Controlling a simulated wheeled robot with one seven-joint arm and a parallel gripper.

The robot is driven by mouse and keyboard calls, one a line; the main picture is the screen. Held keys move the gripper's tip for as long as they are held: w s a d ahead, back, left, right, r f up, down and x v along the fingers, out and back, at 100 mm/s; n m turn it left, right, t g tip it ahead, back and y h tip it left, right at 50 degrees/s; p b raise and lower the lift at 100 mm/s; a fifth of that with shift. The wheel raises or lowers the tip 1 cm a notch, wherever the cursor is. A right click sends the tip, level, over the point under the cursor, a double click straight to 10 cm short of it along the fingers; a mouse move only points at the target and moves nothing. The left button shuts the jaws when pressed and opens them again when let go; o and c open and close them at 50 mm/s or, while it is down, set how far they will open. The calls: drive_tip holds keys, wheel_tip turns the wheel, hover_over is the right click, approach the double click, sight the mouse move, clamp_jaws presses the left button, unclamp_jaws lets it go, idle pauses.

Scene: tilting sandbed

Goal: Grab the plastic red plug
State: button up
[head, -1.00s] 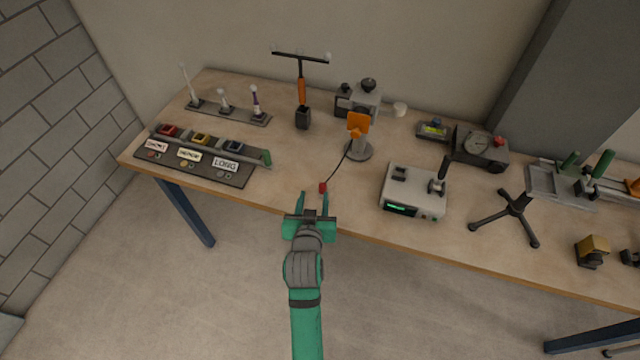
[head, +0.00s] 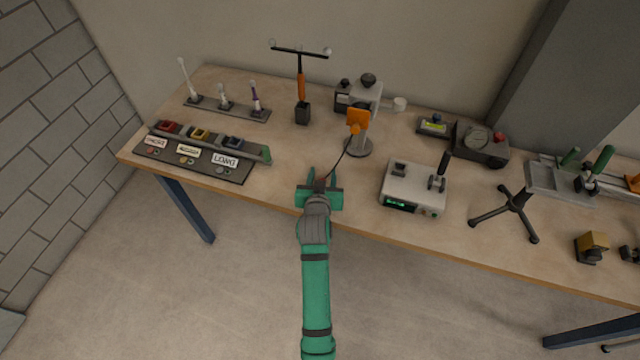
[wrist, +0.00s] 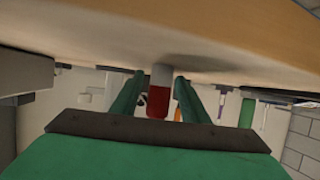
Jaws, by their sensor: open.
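The red plug (wrist: 158,101) shows in the wrist view, with a pale upper part above its red body. It sits between the two green fingers of my gripper (wrist: 159,82). The fingers are apart, with a narrow gap visible on each side of the plug. In the head view my gripper (head: 322,177) is over the front edge of the table, and it hides the plug. A dark cord (head: 338,163) runs from the grey stand with the orange head (head: 358,120) down to my gripper.
The wooden table (head: 280,165) fills the wrist view's top, apparently inverted. A grey box with a green display (head: 413,188) stands right of my gripper. A labelled panel (head: 195,160) lies to the left. A black tripod stand (head: 513,208) is farther right.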

drive_tip(key=shift+s+a, duration=0.15)
drive_tip(key=shift+a, duration=0.1)
drive_tip(key=shift+c, duration=0.2)
drive_tip(key=shift+s+d, duration=0.1)
drive_tip(key=shift+d, duration=0.55)
clamp_jaws()
drive_tip(key=shift+a, duration=0.1)
drive_tip(key=shift+a+r, duration=0.1)
drive_tip(key=shift+a, duration=0.05)
